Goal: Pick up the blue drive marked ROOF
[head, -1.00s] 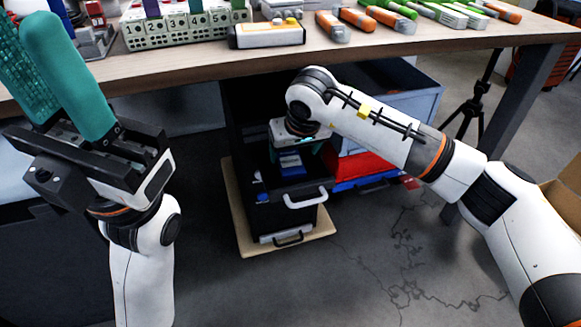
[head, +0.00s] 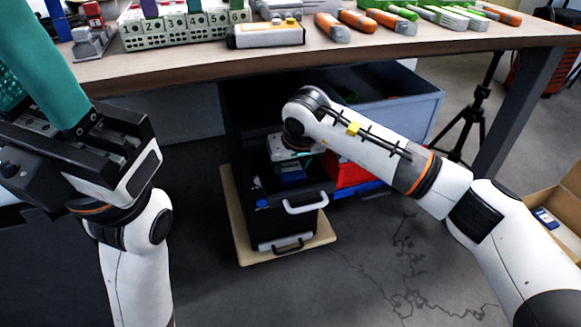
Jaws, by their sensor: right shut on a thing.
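A blue drive (head: 292,173) is inside the open dark drawer (head: 326,184) under the table; any marking on it is too small to read. My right gripper (head: 291,157) reaches down into that drawer and is shut on the blue drive, seen from above; its fingertips are mostly hidden by the wrist. My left gripper (head: 22,80), with teal fingers, is raised at the left edge of the picture, its fingers apart and nothing seen between them.
The wooden table (head: 200,76) overhangs the drawer and holds a numbered rack (head: 185,30), a white-and-orange device (head: 265,35) and several orange and green drives. A cardboard box (head: 568,205) is at right.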

